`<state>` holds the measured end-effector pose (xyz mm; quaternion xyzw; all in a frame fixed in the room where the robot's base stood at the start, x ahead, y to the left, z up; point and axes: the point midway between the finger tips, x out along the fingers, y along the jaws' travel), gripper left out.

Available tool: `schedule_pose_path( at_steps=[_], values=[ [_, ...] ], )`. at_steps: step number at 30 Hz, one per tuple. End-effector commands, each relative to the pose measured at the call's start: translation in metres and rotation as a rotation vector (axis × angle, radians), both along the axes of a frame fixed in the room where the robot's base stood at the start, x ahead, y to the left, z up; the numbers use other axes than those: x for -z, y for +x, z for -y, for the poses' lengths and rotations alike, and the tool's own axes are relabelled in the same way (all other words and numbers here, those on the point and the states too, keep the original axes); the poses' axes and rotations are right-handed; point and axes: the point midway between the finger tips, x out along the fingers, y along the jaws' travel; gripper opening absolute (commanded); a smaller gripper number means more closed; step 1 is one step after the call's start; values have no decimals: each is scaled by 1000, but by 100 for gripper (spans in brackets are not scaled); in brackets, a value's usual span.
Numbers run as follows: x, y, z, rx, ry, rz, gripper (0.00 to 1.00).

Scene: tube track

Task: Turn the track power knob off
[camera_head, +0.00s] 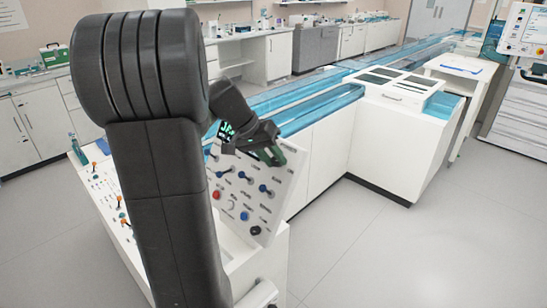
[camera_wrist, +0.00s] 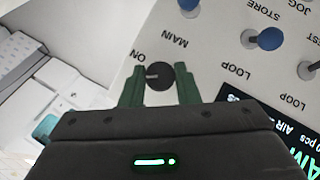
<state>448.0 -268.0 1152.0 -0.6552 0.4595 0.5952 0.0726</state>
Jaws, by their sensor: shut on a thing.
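A round black knob (camera_wrist: 162,76) is on the white control panel (camera_wrist: 225,55), beside the printed words ON and MAIN in the wrist view. A small pale mark shows on its left side. My gripper (camera_wrist: 159,86) has its green fingers on either side of the knob, shut on it. In the head view my gripper (camera_head: 270,154) is at the upper part of the tilted panel (camera_head: 289,190), and the knob is hidden there. No label reading track power is legible.
Blue-capped switches (camera_wrist: 269,38) are right of the knob, near LOOP and STORE labels. A red button (camera_head: 217,195) and a black knob (camera_head: 255,230) are lower on the panel. A blue-topped track bench (camera_head: 320,109) stands behind. The floor (camera_head: 400,240) at right is clear.

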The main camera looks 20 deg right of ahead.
Motion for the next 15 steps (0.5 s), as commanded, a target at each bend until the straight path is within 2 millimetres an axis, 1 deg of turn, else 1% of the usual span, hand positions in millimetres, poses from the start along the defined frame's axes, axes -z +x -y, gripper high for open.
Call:
schedule_pose_path(
  at_steps=[15],
  values=[
    [4,3,-3,-249,-165,-393,6]
  ],
)
